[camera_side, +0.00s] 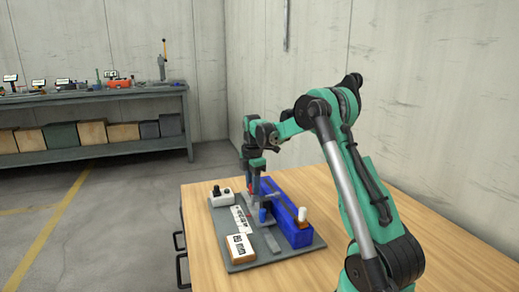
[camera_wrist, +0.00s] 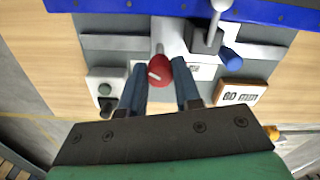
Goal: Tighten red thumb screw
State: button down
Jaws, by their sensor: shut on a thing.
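The red thumb screw (camera_wrist: 159,72) shows in the wrist view as a rounded red head with a pale mark on it. It sits between the two blue-grey fingers of my gripper (camera_wrist: 160,67), which is shut on it. In the side view my gripper (camera_side: 256,186) reaches down over the grey base plate (camera_side: 283,250), beside the long blue block (camera_side: 293,228). The screw's head is too small to make out surely there.
A blue knob (camera_wrist: 231,58) and a grey upright post (camera_wrist: 216,18) stand close to the right of my fingers. A display block (camera_wrist: 241,93) and a control box (camera_wrist: 104,88) flank them. A white-topped handle (camera_side: 302,214) stands by the block. The wooden table's right side is clear.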

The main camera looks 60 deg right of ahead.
jog(key=m, duration=1.4)
jog(key=shift+m, duration=0.4)
jog(key=m, duration=0.3)
jog(key=shift+m, duration=0.3)
jog(key=m, duration=0.3)
jog(key=shift+m, duration=0.3)
jog(key=m, duration=0.3)
jog(key=shift+m, duration=2.2)
